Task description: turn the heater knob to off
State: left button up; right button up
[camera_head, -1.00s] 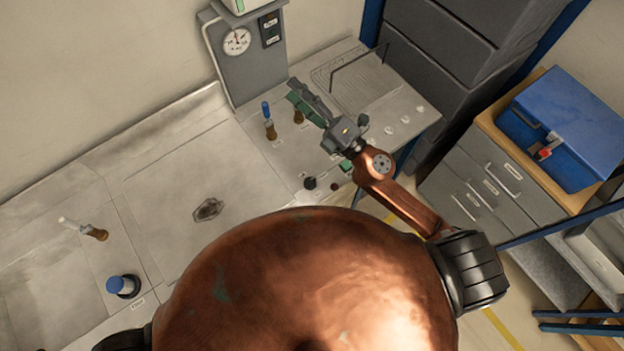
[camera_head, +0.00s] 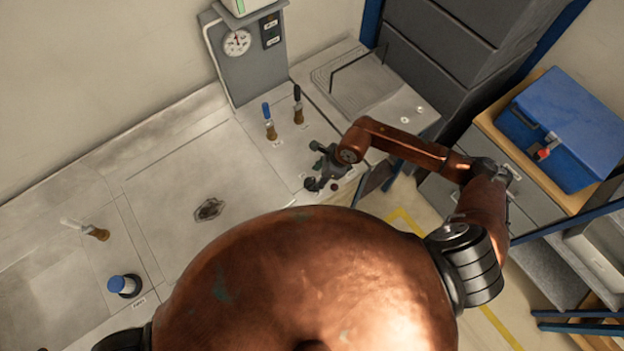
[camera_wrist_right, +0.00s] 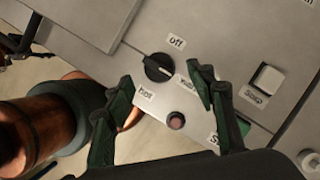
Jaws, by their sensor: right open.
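The heater knob (camera_wrist_right: 158,67) is a black round knob on the pale bench panel in the right wrist view, with a light pointer mark. I cannot tell for certain which label the mark points at. My right gripper (camera_wrist_right: 160,76) is open and empty, with its green fingers on either side of the knob in the picture; contact cannot be seen. In the head view my right gripper (camera_head: 316,178) is over the knob area and largely hides the knob.
A dark red button (camera_wrist_right: 176,120) sits close to the knob, and a white switch (camera_wrist_right: 268,78) is to the right. Blue-handled (camera_head: 268,122) and black-handled (camera_head: 298,104) taps stand behind the gripper.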

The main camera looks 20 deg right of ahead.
aim_at(312, 181)
jog(key=shift+p+x, duration=0.3)
jog(key=shift+x, duration=1.75)
jog(key=shift+c, duration=0.3)
jog(key=c, duration=1.1)
